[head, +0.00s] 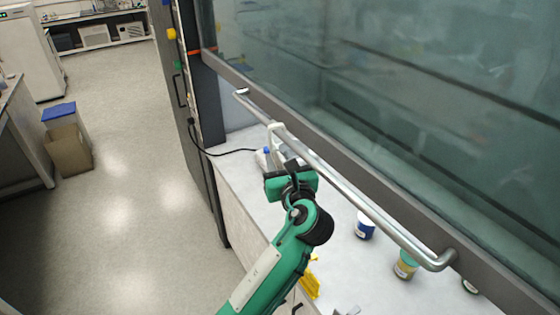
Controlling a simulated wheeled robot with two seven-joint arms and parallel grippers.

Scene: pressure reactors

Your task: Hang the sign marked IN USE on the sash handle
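The sash handle (345,190) is a long silver bar on the front of the glass sash, running from upper left to lower right. My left gripper (289,164), on a green arm, is raised just in front of the bar, left of its middle. A white hook-shaped piece (277,128) shows at the bar just beyond the fingertips. I cannot tell whether it is part of a sign, whether it rests on the bar, or whether the fingers grip it. No IN USE lettering is readable. My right gripper is not clearly in view.
On the white bench (332,249) stand a blue-and-white jar (365,226) and a green-and-yellow jar (405,265). A yellow object (311,284) is near the bench front, partly behind my arm. A black cable (225,153) runs along the left. The floor (130,215) at left is open.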

